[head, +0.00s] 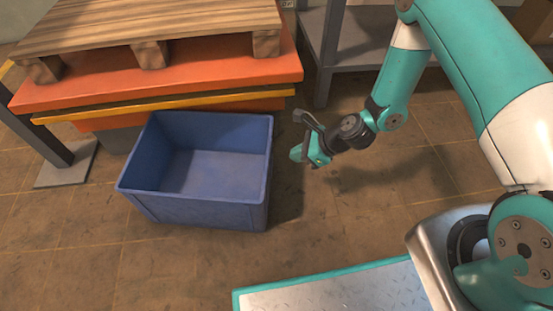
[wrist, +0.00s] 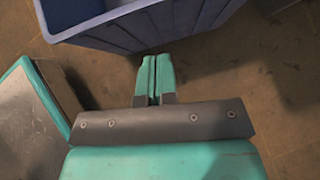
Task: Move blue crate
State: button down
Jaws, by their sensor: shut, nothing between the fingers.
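The blue crate (head: 215,208) is an open, empty box standing on the floor, left of centre in the head view. Its near side and rim also show along the top of the wrist view (wrist: 150,30). My gripper (head: 296,154) is to the right of the crate, a short way off its right side. In the wrist view the two teal fingers (wrist: 154,78) are together with nothing between them, pointing toward the crate. A gap of floor shows between the fingertips and the crate in the head view; I cannot tell its exact width.
An orange platform (head: 200,85) with a wooden pallet (head: 150,25) on it stands directly behind the crate. A grey shelf rack (head: 345,50) is at the back right. My own base deck is at the bottom. Brown floor (head: 60,260) is clear at the front left.

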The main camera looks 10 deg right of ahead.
jog(key=w+a+f+b, duration=0.2)
jog(key=a+b, duration=0.1)
jog(key=a, duration=0.2)
jog(key=shift+w+a, duration=0.15)
jog(key=shift+a, duration=0.2)
